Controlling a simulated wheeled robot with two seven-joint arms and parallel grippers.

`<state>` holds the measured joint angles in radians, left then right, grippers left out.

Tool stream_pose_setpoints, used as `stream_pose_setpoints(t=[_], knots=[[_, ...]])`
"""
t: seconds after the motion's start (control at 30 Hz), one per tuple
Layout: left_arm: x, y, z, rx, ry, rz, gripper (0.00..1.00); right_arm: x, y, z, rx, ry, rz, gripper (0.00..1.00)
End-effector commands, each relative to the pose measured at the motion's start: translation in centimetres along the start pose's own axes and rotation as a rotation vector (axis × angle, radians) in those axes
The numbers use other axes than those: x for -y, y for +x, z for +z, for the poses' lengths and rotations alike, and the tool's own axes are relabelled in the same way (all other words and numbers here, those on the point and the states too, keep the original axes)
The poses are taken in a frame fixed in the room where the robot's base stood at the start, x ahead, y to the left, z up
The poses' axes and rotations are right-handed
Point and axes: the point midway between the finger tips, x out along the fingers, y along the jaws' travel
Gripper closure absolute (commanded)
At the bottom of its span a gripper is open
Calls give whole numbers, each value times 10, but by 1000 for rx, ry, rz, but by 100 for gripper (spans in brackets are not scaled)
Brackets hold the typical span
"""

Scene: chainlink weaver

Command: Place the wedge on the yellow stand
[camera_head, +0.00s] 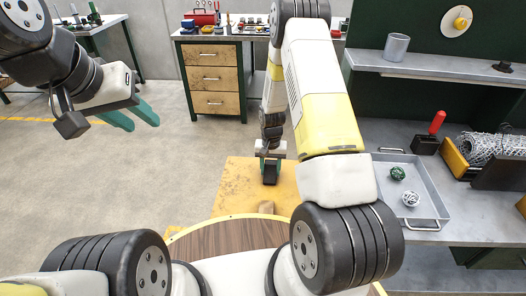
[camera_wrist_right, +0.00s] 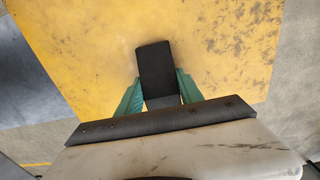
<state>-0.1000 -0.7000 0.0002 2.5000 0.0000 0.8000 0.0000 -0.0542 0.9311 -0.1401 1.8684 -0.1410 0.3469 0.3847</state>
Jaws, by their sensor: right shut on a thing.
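The wedge is a dark, nearly black block (camera_head: 270,176), and it also shows in the right wrist view (camera_wrist_right: 154,66). My right gripper (camera_head: 270,160) is shut on it, with a green finger on each side in the right wrist view (camera_wrist_right: 158,84). The wedge is over the scuffed yellow stand (camera_head: 238,182), whose top also fills much of the right wrist view (camera_wrist_right: 232,58). I cannot tell whether the wedge touches the stand. My left gripper (camera_head: 134,116) is open and empty, its green fingers apart, high at the left and away from the stand.
A round wooden top (camera_head: 222,240) is in front of the stand. A drawer cabinet (camera_head: 217,80) stands behind. Open floor lies left of the stand.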

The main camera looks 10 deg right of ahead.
Motion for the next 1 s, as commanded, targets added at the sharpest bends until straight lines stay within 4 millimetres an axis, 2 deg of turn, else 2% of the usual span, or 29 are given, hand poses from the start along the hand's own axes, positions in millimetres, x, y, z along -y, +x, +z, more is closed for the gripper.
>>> stream_pose_setpoints(t=[0.33, 0.37, 0.47, 0.8, 0.93, 1.0], knots=[[0, 0, 0, 0, 0, 0, 64, 0, 4, 0, -2, -1, -1, 100], [0, 0, 0, 0, 0, 0, 64, 0, 4, 0, -2, -1, -1, 53], [0, 0, 0, 0, 0, 0, 64, 0, 3, 0, -2, -1, -1, 35], [0, 0, 0, 0, 0, 0, 64, 0, 1, -1, -2, -1, -1, 35], [0, 0, 0, 0, 0, 0, 64, 0, -12, -1, -4, -1, -1, 35], [0, 0, 0, 0, 0, 0, 64, 1, -25, -2, -6, -2, -2, 35]])
